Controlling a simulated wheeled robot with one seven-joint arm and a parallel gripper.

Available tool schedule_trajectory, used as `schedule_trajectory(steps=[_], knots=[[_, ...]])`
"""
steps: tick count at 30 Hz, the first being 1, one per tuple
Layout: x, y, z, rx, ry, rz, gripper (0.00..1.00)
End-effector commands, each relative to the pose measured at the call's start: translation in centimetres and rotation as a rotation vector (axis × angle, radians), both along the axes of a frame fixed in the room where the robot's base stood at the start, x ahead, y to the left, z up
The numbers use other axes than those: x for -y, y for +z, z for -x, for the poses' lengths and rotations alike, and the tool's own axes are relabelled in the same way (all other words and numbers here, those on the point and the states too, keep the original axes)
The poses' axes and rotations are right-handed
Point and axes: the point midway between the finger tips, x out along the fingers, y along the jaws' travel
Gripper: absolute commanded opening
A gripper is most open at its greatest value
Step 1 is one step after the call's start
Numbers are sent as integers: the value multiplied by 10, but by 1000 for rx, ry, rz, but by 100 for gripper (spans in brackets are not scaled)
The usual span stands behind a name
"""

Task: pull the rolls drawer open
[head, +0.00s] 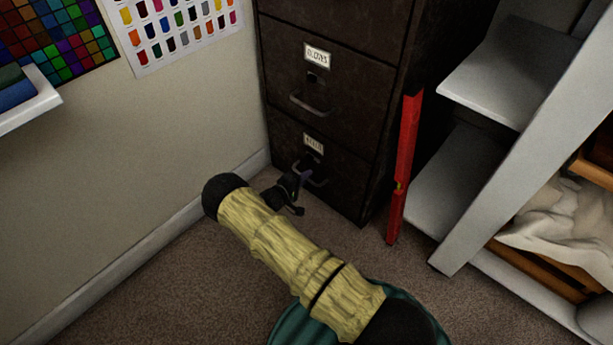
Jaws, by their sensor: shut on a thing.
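A dark metal filing cabinet (335,70) stands against the wall. Its bottom drawer (345,185) bears a small label (313,144) too blurred to read surely; I take it for the rolls drawer. That drawer looks flush with the cabinet front. My gripper (304,180) is at its bar handle (320,183), low near the floor, and is shut on it. The fingers hide the left part of the handle. The drawer above (345,105) is shut and has its own label and handle.
A red spirit level (404,165) leans upright against the cabinet's right side. White shelving (465,215) with a wooden box and pale cloth (565,215) stands at the right. The wall is close on the left. Carpet (180,290) in front of the cabinet is clear.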

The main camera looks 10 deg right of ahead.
Motion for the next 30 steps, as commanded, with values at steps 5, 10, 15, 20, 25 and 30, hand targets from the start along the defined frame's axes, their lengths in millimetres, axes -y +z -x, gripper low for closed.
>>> schedule_trajectory(steps=[5,10,15,20,25,30], knots=[[-18,2,13,-3,5,0,0],[-45,2,32,-5,7,-2,0],[-80,2,57,-4,8,-2,0],[-116,1,84,-4,6,-2,0],[-153,-1,111,-2,6,-3,0],[-184,-2,134,-2,4,-3,0]])
